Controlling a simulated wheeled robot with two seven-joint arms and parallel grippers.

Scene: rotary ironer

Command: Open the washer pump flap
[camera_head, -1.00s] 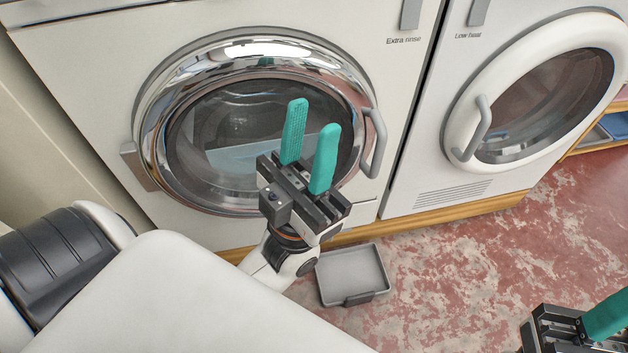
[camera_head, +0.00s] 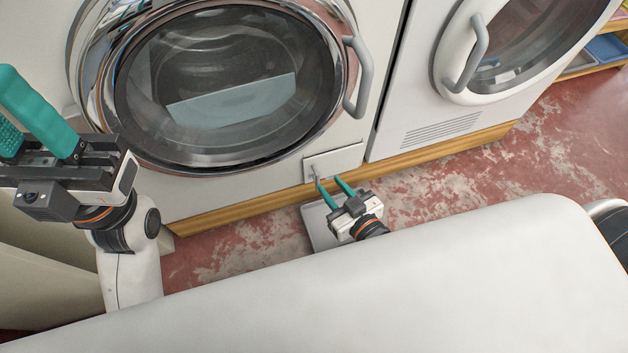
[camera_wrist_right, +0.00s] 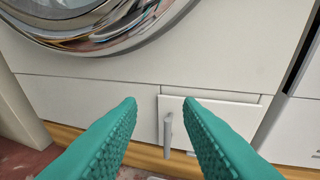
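The pump flap (camera_head: 340,161) is a small white panel low on the left washer, under the round chrome-rimmed door. My right gripper (camera_head: 329,183) is open and empty in front of the flap. In the right wrist view its teal fingers (camera_wrist_right: 159,101) spread to either side of the handle, and I see no contact. My left gripper (camera_head: 14,105) is open and empty at the left edge, partly out of frame.
A grey tray (camera_head: 316,229) lies on the floor below the flap, partly hidden by my right gripper and arm. The washer door handle (camera_head: 361,78) juts out above. A wooden plinth (camera_head: 237,204) runs beneath the machines. A second white machine (camera_head: 425,110) stands on the right.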

